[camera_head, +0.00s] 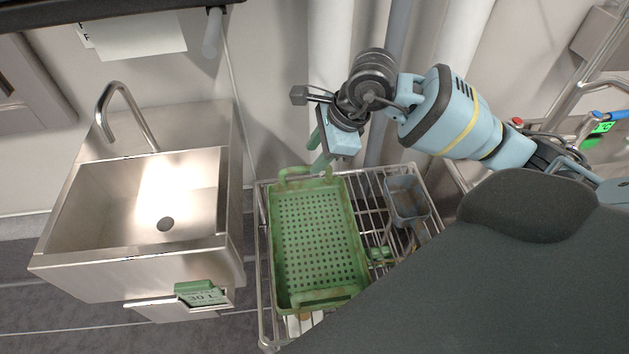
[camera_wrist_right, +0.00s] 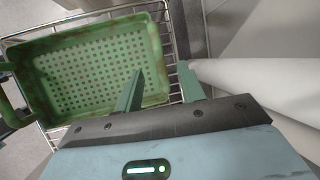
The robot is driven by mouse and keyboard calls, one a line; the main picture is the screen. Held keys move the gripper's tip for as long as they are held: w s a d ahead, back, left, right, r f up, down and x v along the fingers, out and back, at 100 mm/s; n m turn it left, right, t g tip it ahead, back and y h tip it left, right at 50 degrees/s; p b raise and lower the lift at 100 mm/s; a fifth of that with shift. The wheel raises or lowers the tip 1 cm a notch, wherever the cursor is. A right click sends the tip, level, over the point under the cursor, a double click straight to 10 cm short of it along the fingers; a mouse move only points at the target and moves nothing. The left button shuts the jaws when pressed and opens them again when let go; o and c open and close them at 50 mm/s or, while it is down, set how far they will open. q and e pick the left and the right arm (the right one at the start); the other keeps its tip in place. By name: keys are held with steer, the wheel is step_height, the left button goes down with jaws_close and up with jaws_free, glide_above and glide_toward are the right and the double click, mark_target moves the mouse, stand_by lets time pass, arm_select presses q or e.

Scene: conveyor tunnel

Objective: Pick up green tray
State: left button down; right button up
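The green tray (camera_head: 318,232) is shallow and perforated, with a loop handle at each short end. It lies flat on a wire rack, and its far handle (camera_head: 294,174) points toward the wall. In the right wrist view the tray (camera_wrist_right: 95,72) is at upper left, and my right gripper (camera_wrist_right: 162,78) is open and empty. One finger overlaps the tray's edge and the other is beside it; contact cannot be judged. My left gripper is not in view.
The wire rack (camera_head: 262,250) also holds a small grey bin (camera_head: 405,198) right of the tray. A steel sink (camera_head: 140,205) with a faucet stands to the left. White pipes (camera_head: 330,70) rise behind the rack. A small green box (camera_head: 202,293) is at the sink's front.

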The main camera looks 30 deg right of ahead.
mark_target(306, 167)
steer(key=shift+x, duration=3.15)
jaws_close()
